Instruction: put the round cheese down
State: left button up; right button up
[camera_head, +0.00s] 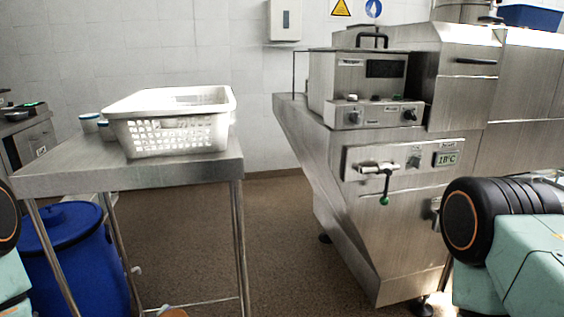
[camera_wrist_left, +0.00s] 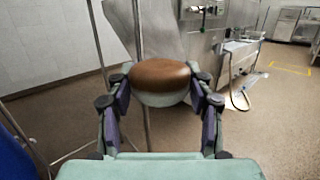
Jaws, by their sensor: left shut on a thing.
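The round cheese (camera_wrist_left: 160,76) is a brown-topped disc with a paler side. In the left wrist view my left gripper (camera_wrist_left: 160,88) is shut on it, with one finger at each side. The cheese is held in the air, with the floor and steel legs beyond it. In the head view, a brownish sliver at the bottom edge may be the cheese; most of it is cut off. My right gripper is not in view; only part of my right arm shows at the right.
A white perforated basket (camera_head: 170,136) stands on a steel table (camera_head: 75,168), beside small blue-lidded jars (camera_head: 90,122). A blue barrel (camera_head: 70,255) stands under the table. A large steel machine (camera_head: 350,215) stands at the right. Floor between table and machine is clear.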

pick_arm(q)
jog(key=shift+r+p, duration=0.35)
jog(key=shift+r, duration=0.4)
